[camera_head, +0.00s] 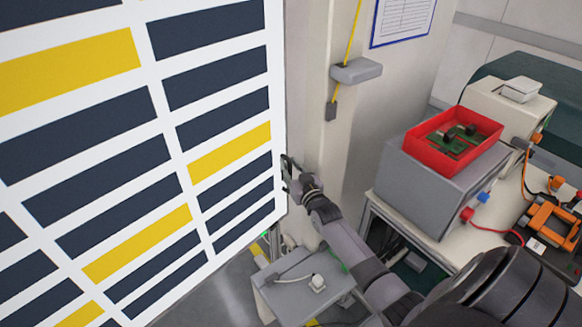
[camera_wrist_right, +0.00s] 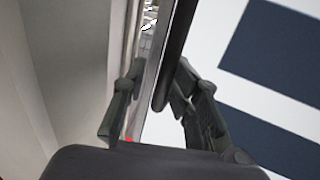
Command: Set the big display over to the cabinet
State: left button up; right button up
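The big display (camera_head: 178,150) is a large white panel with dark blue and yellow bars. It fills the left half of the head view, tilted in the picture. My right gripper (camera_head: 289,172) is at the display's right edge. In the right wrist view, the fingers of the right gripper (camera_wrist_right: 158,80) lie on both sides of the display's dark-and-grey edge (camera_wrist_right: 168,62). They appear closed against it, with the edge filling the gap. My left gripper is not in view. I cannot tell for certain which thing is the cabinet.
A red tray (camera_head: 494,150) with a green circuit board sits on a grey box (camera_head: 412,188) at the right. An orange device (camera_head: 553,225) with cables lies beside it. A low grey table (camera_head: 300,292) stands below my right arm. A pale wall with a posted sheet (camera_head: 402,18) rises behind.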

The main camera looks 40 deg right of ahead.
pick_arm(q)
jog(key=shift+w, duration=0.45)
pick_arm(e)
jog(key=shift+w+a+r, duration=0.2)
jog(key=shift+w+a, duration=0.05)
jog(key=shift+w, duration=0.15)
jog(key=shift+s+f, duration=0.15)
jog(key=shift+s, duration=0.1)
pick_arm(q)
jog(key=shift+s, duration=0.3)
pick_arm(e)
jog(key=v, duration=1.1)
jog(key=shift+s, duration=0.35)
jog(key=shift+a+f, duration=0.1)
jog(key=shift+f, duration=0.05)
